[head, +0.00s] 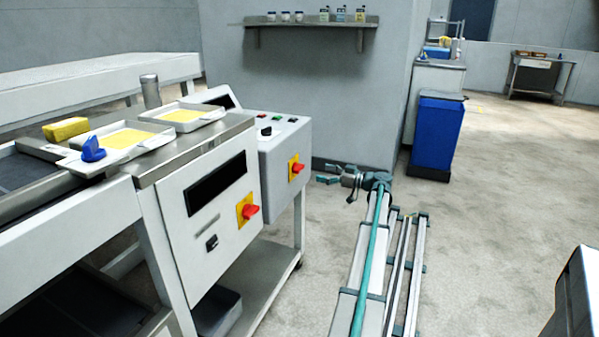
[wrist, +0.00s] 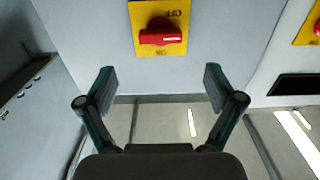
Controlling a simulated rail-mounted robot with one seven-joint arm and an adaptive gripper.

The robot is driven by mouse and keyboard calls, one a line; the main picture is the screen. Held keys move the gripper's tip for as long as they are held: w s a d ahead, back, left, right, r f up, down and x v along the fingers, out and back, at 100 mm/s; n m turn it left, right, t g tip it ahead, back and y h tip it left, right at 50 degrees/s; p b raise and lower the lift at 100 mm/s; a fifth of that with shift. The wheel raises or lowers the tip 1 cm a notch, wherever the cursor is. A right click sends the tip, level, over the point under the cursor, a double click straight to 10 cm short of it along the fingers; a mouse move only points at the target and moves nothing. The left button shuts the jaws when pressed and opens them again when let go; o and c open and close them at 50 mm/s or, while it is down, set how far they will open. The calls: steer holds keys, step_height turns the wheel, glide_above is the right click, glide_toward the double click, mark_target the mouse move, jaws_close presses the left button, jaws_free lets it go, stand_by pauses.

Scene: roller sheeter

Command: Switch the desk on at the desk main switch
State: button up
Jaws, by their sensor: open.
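The desk main switch is a red rotary handle (wrist: 160,34) on a yellow plate (wrist: 144,15), on the front of the grey control desk (head: 283,150). It also shows as a red knob in the head view (head: 298,168). In the wrist view the plate's lettering is upside down, with OFF above the handle and ON below. The handle lies horizontal, a white mark towards its right end. My gripper (wrist: 159,74) is open and empty, its fingertips either side of and below the handle in the picture, apart from it. In the head view my gripper (head: 327,173) is right of the switch.
A second red switch on yellow (head: 249,211) is on the nearer white cabinet (head: 208,235), under a black display (head: 216,180). Trays with yellow sheets (head: 127,139) lie on top. A blue bin (head: 437,135) stands behind right. The floor right of my arm is largely clear.

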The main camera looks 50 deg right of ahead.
mark_target(302, 169)
steer(key=b+x, duration=0.1)
steer(key=x, duration=0.9)
steer(key=shift+w+b, duration=0.2)
steer(key=shift+b, duration=0.2)
steer(key=c, duration=1.2)
steer(key=shift+o, duration=0.2)
